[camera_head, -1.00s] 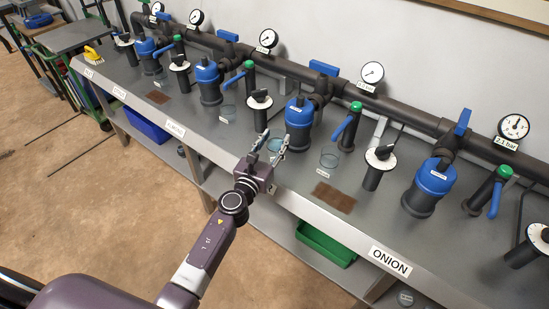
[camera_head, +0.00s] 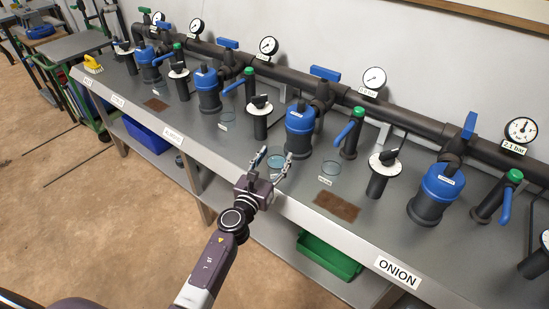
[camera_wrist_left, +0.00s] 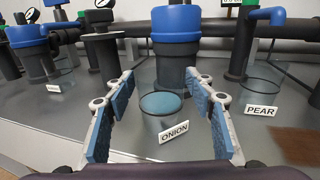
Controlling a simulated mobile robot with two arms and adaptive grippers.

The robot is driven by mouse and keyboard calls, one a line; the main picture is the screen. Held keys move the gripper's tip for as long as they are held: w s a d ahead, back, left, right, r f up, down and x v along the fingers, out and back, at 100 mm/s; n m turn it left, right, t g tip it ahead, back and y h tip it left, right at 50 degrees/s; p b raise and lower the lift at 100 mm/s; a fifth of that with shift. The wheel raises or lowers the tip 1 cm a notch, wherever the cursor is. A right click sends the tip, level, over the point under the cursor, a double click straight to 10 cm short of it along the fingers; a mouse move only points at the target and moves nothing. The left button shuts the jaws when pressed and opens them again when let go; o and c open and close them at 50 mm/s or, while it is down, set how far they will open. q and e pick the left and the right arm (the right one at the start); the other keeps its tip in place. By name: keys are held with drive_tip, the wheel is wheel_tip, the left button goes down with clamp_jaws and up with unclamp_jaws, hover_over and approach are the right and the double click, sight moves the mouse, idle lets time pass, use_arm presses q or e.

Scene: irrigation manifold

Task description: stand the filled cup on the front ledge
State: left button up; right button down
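The filled cup (camera_head: 277,161), clear with blue liquid, stands upright on the grey bench in front of a blue-capped filter. In the left wrist view the cup (camera_wrist_left: 162,108) has an ONION card at its front. My left gripper (camera_head: 273,157) is open, with its fingers pointing at the cup. In the wrist view its blue-padded fingers (camera_wrist_left: 158,80) spread to either side of the cup, with visible gaps. The bench's front ledge (camera_head: 335,235) is a grey strip carrying a white ONION sign (camera_head: 398,272) at lower right. My right gripper is out of view.
An empty clear cup (camera_head: 331,168) with a PEAR card (camera_wrist_left: 261,111) stands to the right, near a brown mat (camera_head: 337,205). Filters, dials and valves line the pipe behind. A green bin (camera_head: 328,258) sits below the bench.

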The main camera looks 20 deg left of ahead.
use_arm(q)
drive_tip(key=shift+r, duration=0.15)
drive_tip(key=shift+s, duration=0.3)
drive_tip(key=s, duration=0.7)
drive_tip(key=shift+a, duration=0.3)
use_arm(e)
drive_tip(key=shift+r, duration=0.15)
use_arm(q)
drive_tip(key=shift+w, duration=0.1)
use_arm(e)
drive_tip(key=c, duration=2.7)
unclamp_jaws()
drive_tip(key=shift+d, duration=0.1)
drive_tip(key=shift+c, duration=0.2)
